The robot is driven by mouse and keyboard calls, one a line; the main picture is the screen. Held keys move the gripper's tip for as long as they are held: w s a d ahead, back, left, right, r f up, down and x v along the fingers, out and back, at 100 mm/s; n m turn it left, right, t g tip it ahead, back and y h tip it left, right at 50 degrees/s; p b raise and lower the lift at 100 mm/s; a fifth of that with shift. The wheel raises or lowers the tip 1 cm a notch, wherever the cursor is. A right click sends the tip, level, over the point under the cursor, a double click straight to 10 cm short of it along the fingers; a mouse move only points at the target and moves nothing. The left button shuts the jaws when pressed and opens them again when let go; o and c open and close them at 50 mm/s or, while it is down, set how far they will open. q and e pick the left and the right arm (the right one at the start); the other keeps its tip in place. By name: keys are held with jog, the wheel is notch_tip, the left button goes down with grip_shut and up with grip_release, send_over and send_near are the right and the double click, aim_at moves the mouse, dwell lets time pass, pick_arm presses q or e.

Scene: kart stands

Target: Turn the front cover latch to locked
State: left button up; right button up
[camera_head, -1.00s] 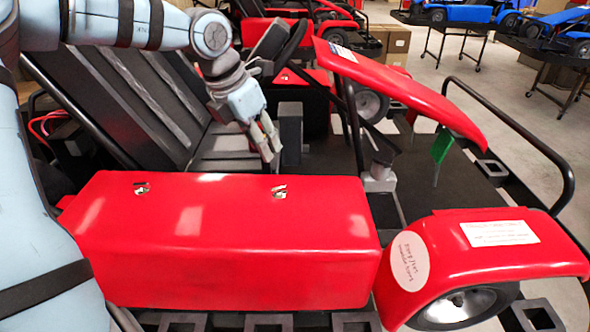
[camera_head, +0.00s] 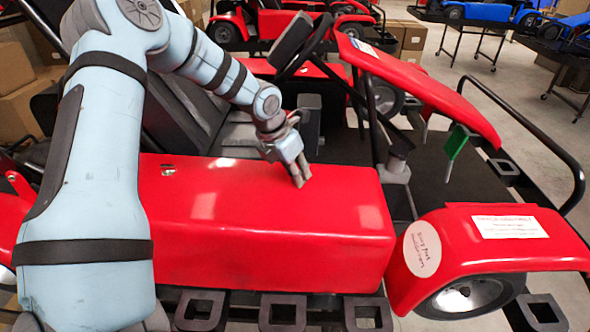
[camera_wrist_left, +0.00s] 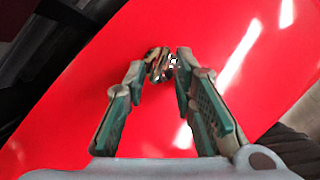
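The red front cover (camera_head: 265,235) is a long box on the kart's near side. One small metal latch (camera_head: 168,169) sits on its top at the left. My left gripper (camera_head: 300,178) points down at the cover's top right of that latch, hiding the spot beneath its fingers. In the left wrist view, a small metal latch (camera_wrist_left: 160,66) lies between the fingertips of my left gripper (camera_wrist_left: 167,58). The fingers stand a little apart; whether they touch the latch is unclear. My right gripper is out of view.
A black seat (camera_head: 190,105) and steering wheel (camera_head: 300,48) lie behind the cover. A red fender (camera_head: 490,245) over a wheel is at the right. A black side rail (camera_head: 535,140) edges the kart.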

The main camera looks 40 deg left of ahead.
pick_arm(q)
jog(key=shift+w, duration=0.1)
grip_shut()
dwell(1.0)
jog(key=shift+o, duration=1.8)
grip_release()
jog(key=shift+w+f, duration=0.1)
jog(key=shift+w, duration=0.1)
jog(key=v, duration=1.2)
jog(key=shift+c, duration=0.3)
